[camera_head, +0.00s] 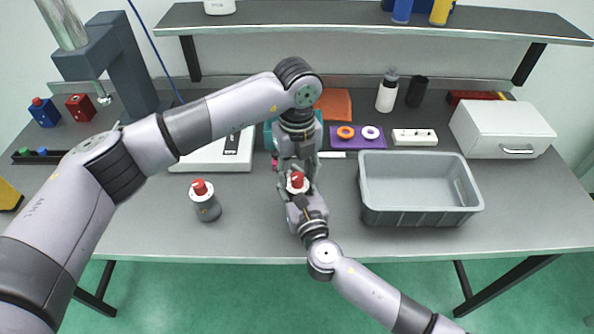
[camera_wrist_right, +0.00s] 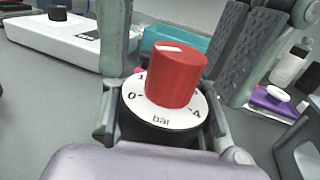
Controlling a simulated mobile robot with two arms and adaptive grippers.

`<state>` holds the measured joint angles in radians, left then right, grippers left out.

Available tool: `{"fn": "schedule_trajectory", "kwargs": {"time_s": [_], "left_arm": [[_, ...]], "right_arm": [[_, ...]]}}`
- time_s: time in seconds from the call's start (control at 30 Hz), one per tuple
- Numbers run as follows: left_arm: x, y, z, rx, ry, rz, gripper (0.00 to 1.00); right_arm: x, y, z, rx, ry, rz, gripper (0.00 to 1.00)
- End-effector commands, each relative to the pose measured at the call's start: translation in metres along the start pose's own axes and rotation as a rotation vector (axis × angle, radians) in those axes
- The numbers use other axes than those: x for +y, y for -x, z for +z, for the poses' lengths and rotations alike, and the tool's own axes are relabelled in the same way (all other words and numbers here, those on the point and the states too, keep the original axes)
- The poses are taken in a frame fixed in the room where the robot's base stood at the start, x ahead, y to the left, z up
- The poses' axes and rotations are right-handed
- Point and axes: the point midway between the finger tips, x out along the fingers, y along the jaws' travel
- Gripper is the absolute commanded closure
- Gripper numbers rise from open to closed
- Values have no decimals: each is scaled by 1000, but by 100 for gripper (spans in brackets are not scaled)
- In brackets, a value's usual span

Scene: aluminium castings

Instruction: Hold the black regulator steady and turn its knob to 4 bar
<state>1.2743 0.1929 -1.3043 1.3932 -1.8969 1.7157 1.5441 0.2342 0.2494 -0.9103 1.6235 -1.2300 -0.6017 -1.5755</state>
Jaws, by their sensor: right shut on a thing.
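The black regulator (camera_wrist_right: 158,133) has a red knob (camera_wrist_right: 176,75) and a white dial (camera_wrist_right: 130,101) marked 0, 1, 4 and bar. A white mark shows on the knob's top; I cannot tell exactly which number it points at. My right gripper (camera_head: 298,189) is shut on the regulator's body, which it mostly hides in the head view. My left gripper (camera_head: 298,168) comes from above and behind, fingers apart on either side of the knob. A gap shows between the knob and its right finger in the wrist view. I cannot tell whether the regulator touches the table.
A grey regulator-like part with a red knob (camera_head: 205,205) stands to the left. A grey crate (camera_head: 420,218) stands close on the right. A white device (camera_head: 212,158), a purple holder with rings (camera_head: 359,144) and a white box (camera_head: 500,130) lie behind. The front table strip is clear.

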Motion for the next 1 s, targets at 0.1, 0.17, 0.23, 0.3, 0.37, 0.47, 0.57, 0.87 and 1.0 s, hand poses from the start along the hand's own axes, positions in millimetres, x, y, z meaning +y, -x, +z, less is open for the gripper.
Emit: {"fn": "schedule_trajectory", "kwargs": {"time_s": [0.1,0.17,0.23,0.3,0.37,0.47,0.57,0.87,1.0], "left_arm": [[0,0,0,0,0,0,65],[0,0,0,0,0,0,69],[0,0,0,0,0,0,74],[0,0,0,0,0,0,79],[0,0,0,0,0,0,83],[0,0,0,0,0,0,89],[0,0,0,0,0,0,96],[0,1,0,0,-8,0,100],[0,1,0,-1,-39,0,100]], "right_arm": [[0,0,-1,2,0,0,100],[0,0,-1,2,0,0,100],[0,0,-1,2,0,0,100],[0,0,-1,2,0,0,100],[0,0,-1,2,0,0,100],[0,0,-1,2,0,0,100],[0,0,-1,2,0,0,100],[0,0,-1,2,0,0,100],[0,0,-1,2,0,0,100]]}}
